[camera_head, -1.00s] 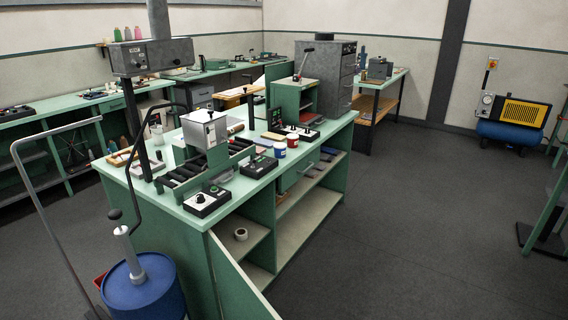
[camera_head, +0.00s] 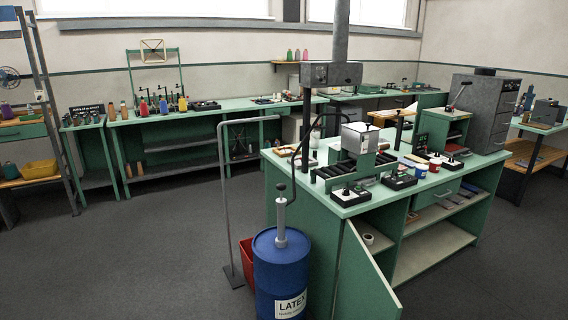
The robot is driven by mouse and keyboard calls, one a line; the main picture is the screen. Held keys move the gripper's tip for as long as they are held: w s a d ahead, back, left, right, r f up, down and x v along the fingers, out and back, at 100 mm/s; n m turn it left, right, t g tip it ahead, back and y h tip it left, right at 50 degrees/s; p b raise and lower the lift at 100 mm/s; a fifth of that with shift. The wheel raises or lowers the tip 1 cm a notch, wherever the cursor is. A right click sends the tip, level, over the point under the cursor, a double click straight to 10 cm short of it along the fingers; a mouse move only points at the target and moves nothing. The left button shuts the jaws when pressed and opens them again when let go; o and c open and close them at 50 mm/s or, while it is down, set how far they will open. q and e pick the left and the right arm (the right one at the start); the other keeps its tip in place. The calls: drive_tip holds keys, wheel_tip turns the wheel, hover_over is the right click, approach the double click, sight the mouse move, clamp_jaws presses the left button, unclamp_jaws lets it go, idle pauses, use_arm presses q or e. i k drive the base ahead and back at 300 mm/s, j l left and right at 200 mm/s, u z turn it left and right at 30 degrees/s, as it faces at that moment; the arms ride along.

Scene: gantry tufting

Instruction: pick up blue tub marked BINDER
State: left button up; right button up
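A small blue tub with a white lid (camera_head: 420,171) stands on the green-topped centre bench (camera_head: 352,208), near its front edge at the right of the view. A small red tub with a pale lid (camera_head: 435,164) stands just behind and to the right of it. Any lettering on the blue tub is too small to read. Neither of my grippers is in view.
A big blue drum marked LATEX (camera_head: 281,270) with a hand pump stands at the bench's near left corner. A grey metal rail (camera_head: 226,195) and a red bin (camera_head: 247,258) stand beside it. An open green door (camera_head: 362,275) juts from the bench. The left floor is clear.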

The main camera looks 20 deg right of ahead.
sight(421, 169)
drive_tip(key=i+l, duration=0.15)
drive_tip(key=l, duration=0.25)
drive_tip(key=i+l+u, duration=0.1)
drive_tip(key=l, duration=0.35)
drive_tip(key=i+l, duration=0.1)
drive_tip(key=l, duration=0.3)
drive_tip(key=i+l+u, duration=0.1)
drive_tip(key=l, duration=0.35)
drive_tip(key=i+l, duration=0.1)
drive_tip(key=l, duration=0.35)
drive_tip(key=i+l, duration=0.1)
drive_tip(key=l, duration=0.3)
drive_tip(key=u, duration=0.05)
